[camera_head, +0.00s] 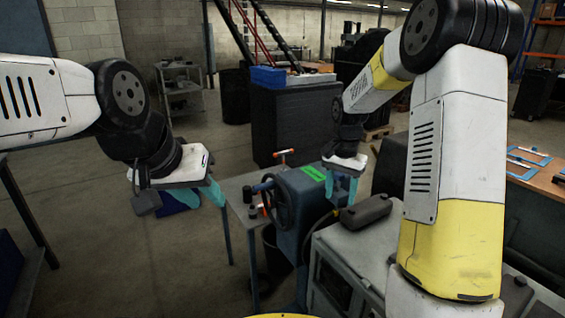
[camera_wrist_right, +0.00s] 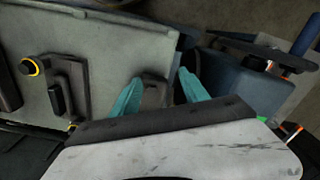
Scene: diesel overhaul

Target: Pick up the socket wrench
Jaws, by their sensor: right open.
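I cannot single out the socket wrench with certainty in either view. My right gripper (camera_head: 342,186) has teal fingers and hangs above and beside the blue machine (camera_head: 297,190) in the head view. In the right wrist view its fingers (camera_wrist_right: 162,92) are spread apart with nothing between them, above a grey cabinet top (camera_wrist_right: 105,50).
A small grey table (camera_head: 238,186) carries small dark and orange items. An orange-ended handle (camera_head: 284,153) stands near the blue machine. A dark box-like part (camera_head: 365,211) sits on the cabinet. A wooden bench (camera_head: 545,172) at the right holds blue trays (camera_head: 528,156). Open floor lies at left.

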